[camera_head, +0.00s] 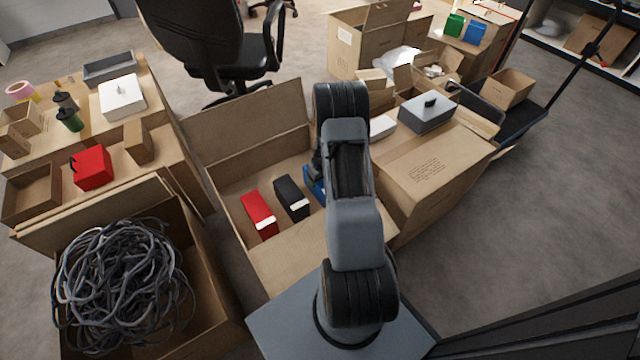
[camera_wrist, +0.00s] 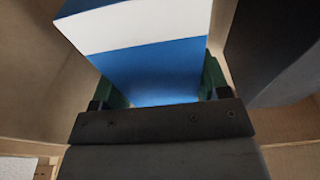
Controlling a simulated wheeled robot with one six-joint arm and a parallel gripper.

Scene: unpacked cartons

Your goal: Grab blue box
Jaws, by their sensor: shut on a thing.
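A blue box with a white band (camera_wrist: 145,55) fills the upper middle of the wrist view. My gripper (camera_wrist: 158,90) is shut on it, with green finger pads at its left and right sides. In the head view only a small part of the blue box (camera_head: 314,184) shows left of my arm, inside the open carton (camera_head: 238,172). My arm hides the rest of it and the gripper there. I cannot tell whether the box touches the carton floor.
A black box (camera_head: 291,197) and a red box (camera_head: 259,213) stand to the left in the same carton. The black box (camera_wrist: 275,50) is close on the right in the wrist view. A closed carton (camera_head: 425,165) stands to the right, and a carton of cables (camera_head: 205,290) at lower left.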

